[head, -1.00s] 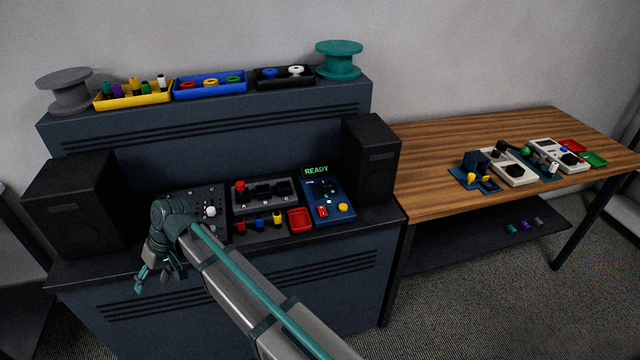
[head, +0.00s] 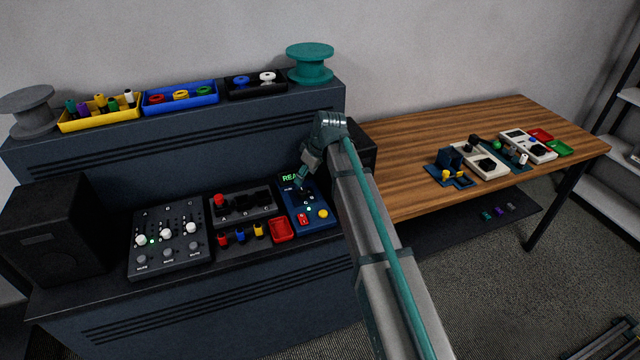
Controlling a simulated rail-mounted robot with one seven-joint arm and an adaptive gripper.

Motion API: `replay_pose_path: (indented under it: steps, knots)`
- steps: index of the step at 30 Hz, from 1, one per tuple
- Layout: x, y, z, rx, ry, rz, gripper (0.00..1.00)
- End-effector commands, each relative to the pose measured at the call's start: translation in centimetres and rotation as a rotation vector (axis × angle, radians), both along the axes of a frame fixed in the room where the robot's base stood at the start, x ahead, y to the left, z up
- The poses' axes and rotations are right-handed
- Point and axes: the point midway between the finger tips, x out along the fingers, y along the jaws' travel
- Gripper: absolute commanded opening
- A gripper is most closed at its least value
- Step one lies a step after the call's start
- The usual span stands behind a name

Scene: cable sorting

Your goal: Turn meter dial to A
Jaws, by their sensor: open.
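The blue meter (head: 313,226) sits at the right end of the console shelf. It has a lit green display (head: 289,178), partly covered, a red switch (head: 302,218) and a yellow knob (head: 323,213). Its dark dial (head: 304,196) is on the upper panel, partly hidden by my gripper, and its letter setting is too small to read. My gripper (head: 297,186) points down over the upper part of the meter, close to the dial. It is open; I cannot tell whether it touches the dial.
A mixer panel (head: 185,262) and a grey socket panel (head: 238,207) with several coloured plugs lie to the left. A red tray (head: 281,230) sits beside the meter. A black speaker (head: 362,150) stands behind my arm. A wooden table (head: 400,205) is to the right.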

Motion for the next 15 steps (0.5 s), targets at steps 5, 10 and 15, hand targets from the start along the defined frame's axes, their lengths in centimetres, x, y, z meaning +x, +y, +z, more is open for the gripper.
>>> replay_pose_path:
  steps: [5,10,15]
  knots:
    - [0.7,-1.2,-0.1,-0.012,-0.012,0.005,0.61]
    - [1.1,-0.6,-1.7,-0.013,-0.011,0.004,0.61]
    - [1.8,0.2,-4.1,-0.012,-0.009,0.004,0.61]
